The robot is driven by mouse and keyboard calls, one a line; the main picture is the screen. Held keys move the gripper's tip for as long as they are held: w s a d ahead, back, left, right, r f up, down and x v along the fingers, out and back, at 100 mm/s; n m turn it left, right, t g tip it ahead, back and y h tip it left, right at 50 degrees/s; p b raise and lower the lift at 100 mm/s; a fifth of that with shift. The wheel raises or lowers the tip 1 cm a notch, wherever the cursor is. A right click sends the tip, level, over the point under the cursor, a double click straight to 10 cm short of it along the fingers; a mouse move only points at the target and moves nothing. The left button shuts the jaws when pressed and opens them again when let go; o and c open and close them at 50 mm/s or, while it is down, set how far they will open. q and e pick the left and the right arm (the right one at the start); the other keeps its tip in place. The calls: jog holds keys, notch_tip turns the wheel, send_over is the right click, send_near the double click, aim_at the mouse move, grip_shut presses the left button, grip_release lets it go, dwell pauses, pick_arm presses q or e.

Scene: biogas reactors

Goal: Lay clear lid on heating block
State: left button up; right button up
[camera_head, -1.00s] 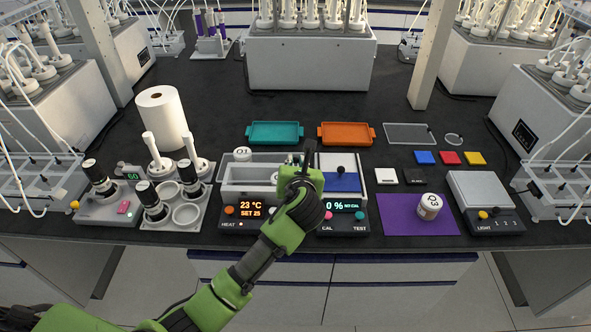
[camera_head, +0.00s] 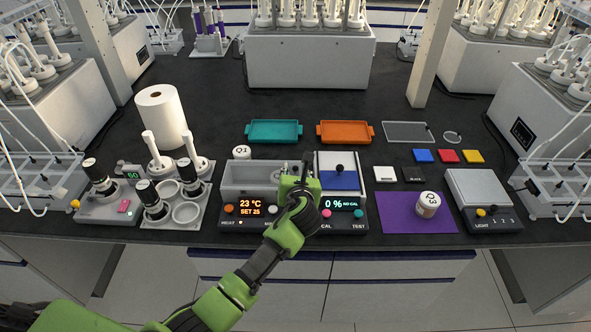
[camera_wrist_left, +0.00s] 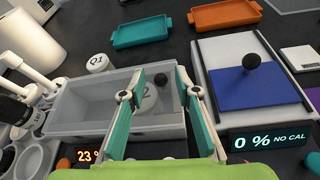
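The heating block (camera_head: 232,202) is a grey open-topped box with a display reading 23 °C, SET 25. The clear lid shows mainly by its small black knob (camera_wrist_left: 163,79); its sheet appears to lie over the block, though its edges are hard to make out. A white-capped jar (camera_wrist_left: 149,100) stands inside the block, seen between my fingers. My left gripper (camera_head: 294,176) is over the block's right end. The wrist view shows its teal fingers (camera_wrist_left: 161,78) apart, with the knob in the gap and seemingly untouched. My right gripper is out of view.
Jar Q1 (camera_head: 242,153) stands behind the block. A balance-like unit with a blue plate (camera_head: 338,180) is close on the right. Jar Q3 (camera_head: 428,205) stands on a purple mat (camera_head: 395,213). Teal (camera_head: 273,131) and orange (camera_head: 345,131) trays lie behind.

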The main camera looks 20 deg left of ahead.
pick_arm(q)
jog(key=v, duration=1.2)
jog(key=shift+b, duration=0.4)
dwell(0.7)
